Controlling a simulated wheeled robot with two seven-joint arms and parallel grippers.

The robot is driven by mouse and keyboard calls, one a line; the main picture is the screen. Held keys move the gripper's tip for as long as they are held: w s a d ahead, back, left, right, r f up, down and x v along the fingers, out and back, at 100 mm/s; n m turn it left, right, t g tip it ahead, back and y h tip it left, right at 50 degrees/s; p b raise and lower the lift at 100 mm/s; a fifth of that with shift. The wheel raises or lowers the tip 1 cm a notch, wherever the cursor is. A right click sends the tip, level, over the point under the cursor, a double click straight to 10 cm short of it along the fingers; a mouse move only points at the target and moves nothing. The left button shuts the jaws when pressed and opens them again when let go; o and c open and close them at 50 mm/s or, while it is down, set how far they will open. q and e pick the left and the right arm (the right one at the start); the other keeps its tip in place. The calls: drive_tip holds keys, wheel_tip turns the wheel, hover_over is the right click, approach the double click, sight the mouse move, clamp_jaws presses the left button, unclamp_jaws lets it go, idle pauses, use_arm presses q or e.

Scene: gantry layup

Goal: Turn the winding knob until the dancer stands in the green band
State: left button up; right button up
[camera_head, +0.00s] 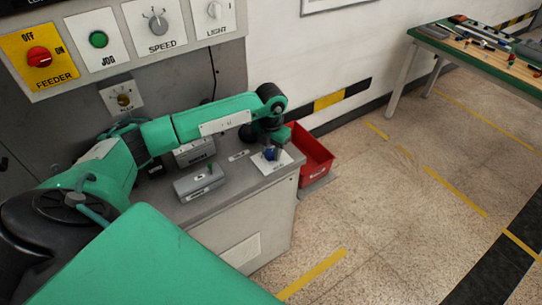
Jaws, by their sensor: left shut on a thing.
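The winding knob (271,154) looks like a small dark blue piece on a white plate (284,167) at the right end of the grey cabinet top. My left gripper (270,151) points down over the plate and is shut on this knob. The fingers and the wrist hide much of the knob, so its angle cannot be read. I cannot make out a dancer or a green band with certainty. My right gripper is not in view.
Two grey boxes (199,183) (195,152) sit on the cabinet top (231,185) beside my left arm. A control panel (158,48) with a red FEEDER switch (39,57) hangs above. A red bin (313,158) stands right of the cabinet. Open floor lies right.

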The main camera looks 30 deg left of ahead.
use_arm(q)
drive_tip(key=shift+w+f+m+b, duration=0.1)
drive_tip(key=shift+m+b, duration=0.5)
drive_tip(key=shift+m, duration=0.2)
drive_tip(key=shift+m+b, duration=0.3)
drive_tip(key=shift+m, duration=0.4)
drive_tip(key=shift+r+m+b, duration=0.2)
drive_tip(key=shift+m+b, duration=0.5)
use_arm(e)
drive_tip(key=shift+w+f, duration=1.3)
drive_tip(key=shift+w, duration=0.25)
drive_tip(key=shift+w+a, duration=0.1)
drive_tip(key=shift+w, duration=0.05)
use_arm(q)
drive_tip(key=o, duration=1)
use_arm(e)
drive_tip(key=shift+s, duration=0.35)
